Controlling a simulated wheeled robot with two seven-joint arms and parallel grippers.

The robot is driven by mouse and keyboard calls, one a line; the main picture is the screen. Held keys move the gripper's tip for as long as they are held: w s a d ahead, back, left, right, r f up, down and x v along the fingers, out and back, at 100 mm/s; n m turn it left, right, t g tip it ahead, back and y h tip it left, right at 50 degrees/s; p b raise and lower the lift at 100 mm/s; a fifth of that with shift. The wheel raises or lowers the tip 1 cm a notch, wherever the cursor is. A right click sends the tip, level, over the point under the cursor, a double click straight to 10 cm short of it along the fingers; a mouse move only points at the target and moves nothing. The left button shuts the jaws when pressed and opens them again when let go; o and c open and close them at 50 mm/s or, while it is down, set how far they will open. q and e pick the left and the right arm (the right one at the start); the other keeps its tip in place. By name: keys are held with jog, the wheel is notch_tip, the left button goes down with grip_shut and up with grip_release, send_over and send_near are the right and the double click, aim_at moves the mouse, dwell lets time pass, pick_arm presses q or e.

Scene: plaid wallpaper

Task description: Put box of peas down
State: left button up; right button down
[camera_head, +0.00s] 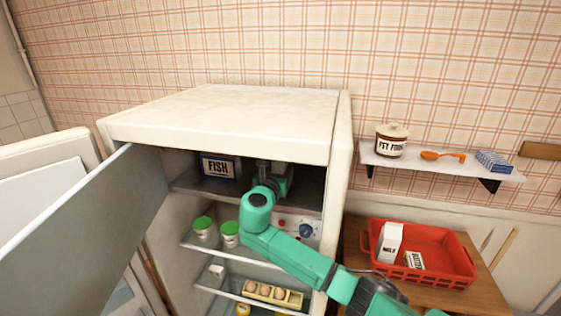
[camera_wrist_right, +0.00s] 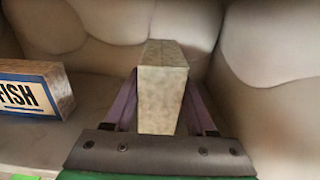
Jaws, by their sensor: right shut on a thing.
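The box of peas (camera_wrist_right: 162,88) is a pale, plain-sided box in the right wrist view; no label shows on the sides I see. My right gripper (camera_wrist_right: 161,108) is shut on it, with one purple finger along each side. In the head view my right gripper (camera_head: 268,178) is inside the top compartment of the open fridge (camera_head: 225,115), and the box is mostly hidden behind it. I cannot tell whether the box touches the compartment floor. My left gripper is in neither view.
A FISH box (camera_head: 220,167) stands left of my right gripper, with a gap between; it also shows in the wrist view (camera_wrist_right: 35,90). The fridge door (camera_head: 80,215) is swung open to the left. Green-lidded jars (camera_head: 203,228) and eggs (camera_head: 272,294) sit on lower shelves. A red crate (camera_head: 440,262) stands at right.

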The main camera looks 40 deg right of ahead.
jog(key=shift+a+f, duration=0.1)
jog(key=shift+f, duration=0.05)
jog(key=shift+c, duration=1.1)
grip_release()
jog(key=shift+r, duration=0.2)
jog(key=b+v, duration=0.2)
jog(key=v, duration=0.1)
jog(key=b+v, duration=0.1)
jog(key=v, duration=0.1)
jog(key=shift+a+f, duration=0.1)
jog(key=shift+f, duration=0.3)
jog(key=b+v, duration=0.2)
jog(key=v, duration=0.5)
jog(key=shift+r, duration=0.4)
